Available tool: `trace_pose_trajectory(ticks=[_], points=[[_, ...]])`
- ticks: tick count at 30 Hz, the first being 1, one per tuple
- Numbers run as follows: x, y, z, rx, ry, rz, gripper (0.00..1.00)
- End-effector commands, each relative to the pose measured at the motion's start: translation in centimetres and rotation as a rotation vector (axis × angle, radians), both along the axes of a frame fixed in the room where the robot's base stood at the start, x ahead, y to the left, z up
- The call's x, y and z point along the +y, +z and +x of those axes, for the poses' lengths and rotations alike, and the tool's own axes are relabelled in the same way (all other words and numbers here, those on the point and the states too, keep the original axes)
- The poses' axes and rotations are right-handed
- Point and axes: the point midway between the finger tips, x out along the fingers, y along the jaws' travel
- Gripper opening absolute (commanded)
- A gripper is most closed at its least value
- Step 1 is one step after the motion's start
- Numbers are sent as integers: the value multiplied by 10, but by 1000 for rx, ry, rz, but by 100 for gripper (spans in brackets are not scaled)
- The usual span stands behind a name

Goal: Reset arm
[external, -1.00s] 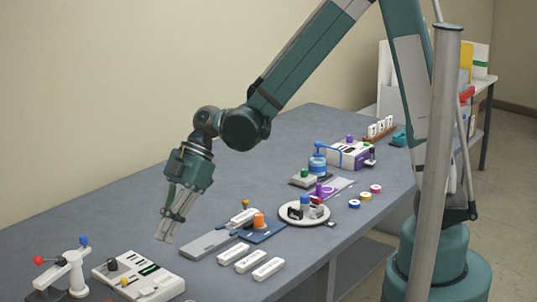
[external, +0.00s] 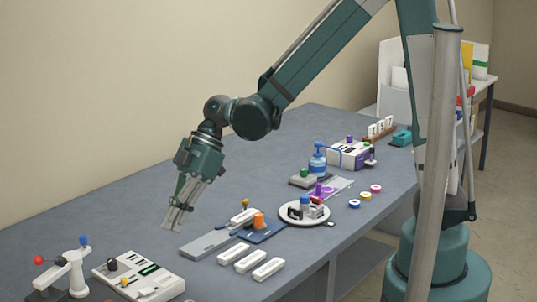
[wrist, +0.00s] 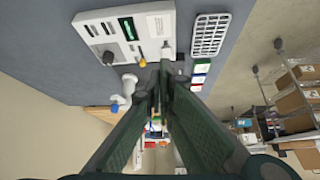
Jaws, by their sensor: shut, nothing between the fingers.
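My gripper (external: 176,222) is shut and empty. In the external view it points down and hangs above the grey-blue table (external: 120,222), between the back edge and the grey slide plate (external: 207,244). In the wrist view my gripper's fingers (wrist: 158,70) come together near the middle of the picture. The white control panel (external: 138,276) with a black knob and a yellow knob lies to the lower left of the gripper. The panel also shows at the top of the wrist view (wrist: 120,22).
A white stand with red and blue balls (external: 68,270) is at the front left. Several white blocks (external: 251,261), an orange knob (external: 259,221) and a round white tray (external: 286,214) lie right of my gripper.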

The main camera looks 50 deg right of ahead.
Motion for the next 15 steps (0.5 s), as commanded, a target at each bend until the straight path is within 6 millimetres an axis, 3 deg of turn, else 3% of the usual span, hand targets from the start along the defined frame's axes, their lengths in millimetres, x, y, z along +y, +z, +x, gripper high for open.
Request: trace_pose_trajectory(ticks=[15], points=[[-87,46,-13,33,-339,-66,0]])
